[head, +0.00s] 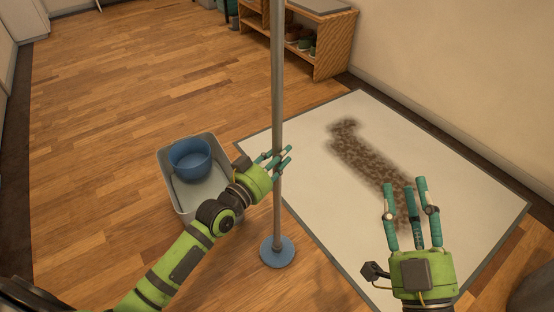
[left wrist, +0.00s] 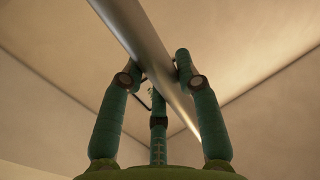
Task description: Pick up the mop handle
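The mop handle (head: 277,90) is a tall grey metal pole standing upright, with a round blue disc (head: 277,251) at its foot on the floor. My left gripper (head: 278,158) is at the pole's lower half, its green fingers extended on either side of it. In the left wrist view the pole (left wrist: 140,32) runs between the fingers of the left gripper (left wrist: 157,75). The fingers look spread, with a gap beside the pole; contact is hard to tell. My right gripper (head: 413,198) is open and empty, fingers pointing up, over the white mat at the right.
A grey tub (head: 205,207) with a blue bucket (head: 190,158) stands left of the pole. A white mat (head: 300,132) with a brown dirt streak (head: 365,160) lies to the right. A wooden shoe shelf (head: 337,62) stands at the back by the wall. The floor at left is clear.

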